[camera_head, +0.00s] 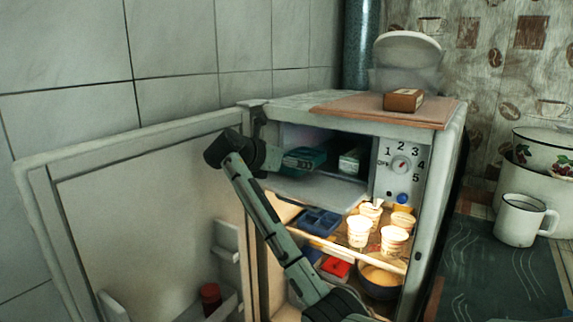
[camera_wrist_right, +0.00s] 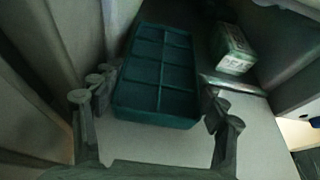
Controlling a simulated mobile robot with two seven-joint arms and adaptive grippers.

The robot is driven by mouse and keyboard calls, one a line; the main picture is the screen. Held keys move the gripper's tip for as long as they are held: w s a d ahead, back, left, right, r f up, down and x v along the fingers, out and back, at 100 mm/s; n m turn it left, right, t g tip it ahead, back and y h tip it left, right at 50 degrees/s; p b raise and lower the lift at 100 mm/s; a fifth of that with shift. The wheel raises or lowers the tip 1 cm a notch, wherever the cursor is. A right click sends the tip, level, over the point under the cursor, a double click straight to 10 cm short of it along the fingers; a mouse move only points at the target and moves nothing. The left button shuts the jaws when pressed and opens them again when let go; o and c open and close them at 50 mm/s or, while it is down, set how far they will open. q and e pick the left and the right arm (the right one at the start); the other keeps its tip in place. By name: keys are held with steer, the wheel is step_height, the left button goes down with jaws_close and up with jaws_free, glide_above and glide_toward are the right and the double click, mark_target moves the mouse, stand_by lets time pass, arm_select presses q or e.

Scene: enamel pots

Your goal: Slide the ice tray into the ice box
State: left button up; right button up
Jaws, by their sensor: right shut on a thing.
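The ice tray is a teal tray with two rows of square cells. In the head view the tray (camera_head: 305,157) shows at the left of the ice box (camera_head: 318,191), the open top compartment of the fridge. My right gripper (camera_head: 284,161) reaches in from the left side of the opening. In the right wrist view my right gripper (camera_wrist_right: 158,104) has a finger on each side of the near end of the tray (camera_wrist_right: 160,72), shut on it. The tray's far end points into the compartment, over its pale floor (camera_wrist_right: 250,135). My left gripper is not in view.
A green-and-white carton (camera_wrist_right: 233,48) lies right of the tray; it also shows in the head view (camera_head: 350,162). The open fridge door (camera_head: 140,200) stands at the left. Below are white cups (camera_head: 359,231) and a blue tray (camera_head: 317,221). The dial panel (camera_head: 401,167) bounds the compartment's right.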

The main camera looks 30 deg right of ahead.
steer(key=shift+r+x, duration=0.15)
steer(key=shift+x, duration=0.65)
steer(key=shift+r+x, duration=0.15)
steer(key=shift+x, duration=0.7)
steer(key=shift+w+d, duration=0.1)
steer(key=shift+d, duration=0.05)
steer(key=o, duration=1.4)
steer(key=shift+f, duration=0.1)
steer(key=v, duration=1.2)
